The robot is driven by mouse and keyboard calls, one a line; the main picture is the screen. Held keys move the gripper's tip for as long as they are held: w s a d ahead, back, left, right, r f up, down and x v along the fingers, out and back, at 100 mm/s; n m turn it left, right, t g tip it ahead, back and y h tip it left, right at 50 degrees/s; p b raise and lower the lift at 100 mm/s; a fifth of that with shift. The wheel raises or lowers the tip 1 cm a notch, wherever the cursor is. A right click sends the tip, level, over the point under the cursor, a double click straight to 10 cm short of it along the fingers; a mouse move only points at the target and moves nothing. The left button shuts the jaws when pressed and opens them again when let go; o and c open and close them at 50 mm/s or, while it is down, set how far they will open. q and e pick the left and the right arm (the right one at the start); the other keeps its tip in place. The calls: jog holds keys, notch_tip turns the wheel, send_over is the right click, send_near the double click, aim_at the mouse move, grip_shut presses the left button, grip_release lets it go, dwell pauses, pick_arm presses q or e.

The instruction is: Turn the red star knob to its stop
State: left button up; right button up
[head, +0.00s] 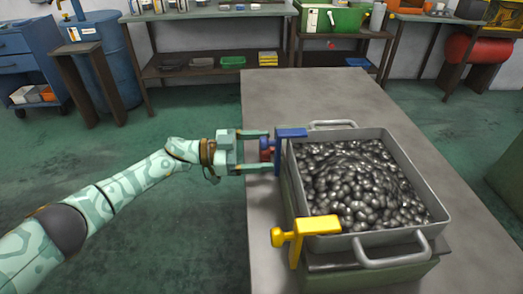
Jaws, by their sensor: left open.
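The red star knob (265,150) sits on the left side of a blue clamp (291,133) at the tray's far left corner. Only a small part of the knob shows. My left gripper (268,151) reaches in from the left with its two fingers apart, one on the far side and one on the near side of the knob. The fingers look open around it; I cannot tell whether either touches it. My right gripper is not in view.
A metal tray (436,212) full of dark rounded pieces stands on a green box (380,279) on the grey table (285,92). A yellow clamp (308,228) with a yellow knob (278,237) grips the tray's near left corner. Shelves and a blue drum (105,62) stand behind.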

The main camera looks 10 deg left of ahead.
pick_arm(q)
jog(key=shift+d, duration=0.3)
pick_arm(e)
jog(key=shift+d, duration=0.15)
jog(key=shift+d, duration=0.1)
pick_arm(q)
jog(key=c, duration=1)
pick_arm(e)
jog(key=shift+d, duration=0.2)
pick_arm(q)
jog(key=shift+m, duration=0.3)
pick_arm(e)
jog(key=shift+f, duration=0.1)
pick_arm(q)
jog(key=m, duration=0.4)
jog(key=shift+b, duration=0.4)
jog(key=shift+s+m, duration=0.1)
jog(key=shift+m, duration=1)
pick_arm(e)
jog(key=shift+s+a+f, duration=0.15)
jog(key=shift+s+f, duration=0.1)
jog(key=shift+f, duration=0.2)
